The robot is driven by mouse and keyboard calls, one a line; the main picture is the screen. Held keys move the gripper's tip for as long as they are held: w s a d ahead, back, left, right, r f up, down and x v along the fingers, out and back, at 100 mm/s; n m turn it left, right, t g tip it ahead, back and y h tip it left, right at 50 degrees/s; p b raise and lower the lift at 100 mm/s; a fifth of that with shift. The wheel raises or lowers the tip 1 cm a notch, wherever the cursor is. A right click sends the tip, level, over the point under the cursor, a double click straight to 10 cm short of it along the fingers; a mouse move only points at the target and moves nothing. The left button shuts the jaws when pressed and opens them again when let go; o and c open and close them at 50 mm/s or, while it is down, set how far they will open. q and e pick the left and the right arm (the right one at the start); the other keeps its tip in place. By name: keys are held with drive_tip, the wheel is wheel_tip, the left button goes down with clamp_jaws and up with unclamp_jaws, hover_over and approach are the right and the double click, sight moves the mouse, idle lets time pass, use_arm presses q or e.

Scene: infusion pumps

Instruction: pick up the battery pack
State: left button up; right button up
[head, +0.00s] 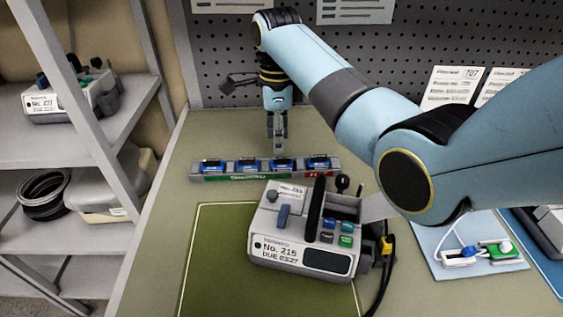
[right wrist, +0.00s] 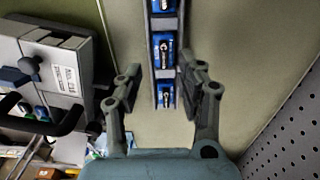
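Several blue battery packs sit in a row in a grey charging rack (head: 222,178) on the table. One is the battery pack (head: 283,162) third from the left in the head view. My right gripper (head: 277,146) points down just behind the rack, near that pack, its fingertips above the table. In the right wrist view my right gripper (right wrist: 168,80) is open and empty, its fingers on either side of the end of the rack, with a blue pack (right wrist: 165,95) between them, apparently apart from both. My left gripper is not in view.
A grey infusion pump (head: 305,230) with a black handle stands on a green mat (head: 215,260) in front of the rack. A blue tray (head: 440,265) with cabled connectors lies at right. A pegboard (head: 220,60) rises behind. Shelving (head: 60,160) stands at left.

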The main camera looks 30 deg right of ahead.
sight(282, 158)
drive_tip(key=f, duration=0.2)
drive_tip(key=d+f, duration=0.1)
drive_tip(key=f, duration=0.2)
drive_tip(key=shift+f, duration=0.45)
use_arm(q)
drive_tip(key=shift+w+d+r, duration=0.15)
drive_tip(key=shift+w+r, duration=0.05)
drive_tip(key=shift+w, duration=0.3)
use_arm(e)
clamp_jaws()
